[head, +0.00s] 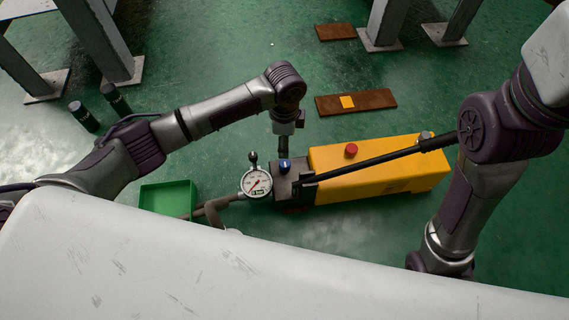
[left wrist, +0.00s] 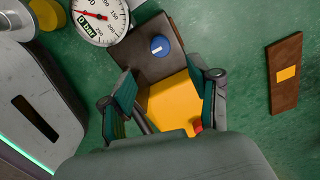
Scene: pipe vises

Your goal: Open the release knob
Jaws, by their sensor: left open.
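The release knob is a blue round knob with a white mark (left wrist: 159,46), on the dark block (left wrist: 147,55) of a yellow hand pump (head: 400,178). It also shows in the head view (head: 284,165), below the tip of my left arm. My left gripper (head: 285,146) points down above the block. In the left wrist view, its two fingers (left wrist: 166,88) are spread and empty. The knob lies beyond the fingertips in that view, between their lines, and appears apart from them. My right forearm hangs at the right, and its gripper is hidden or out of frame.
A dial gauge (head: 256,182) reading 0 bar stands left of the block. A black pump lever (head: 385,158) runs over the pump, near a red cap (head: 351,150). A green tray (head: 168,198) lies left. Rusty plates (head: 375,101) lie behind on open green floor.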

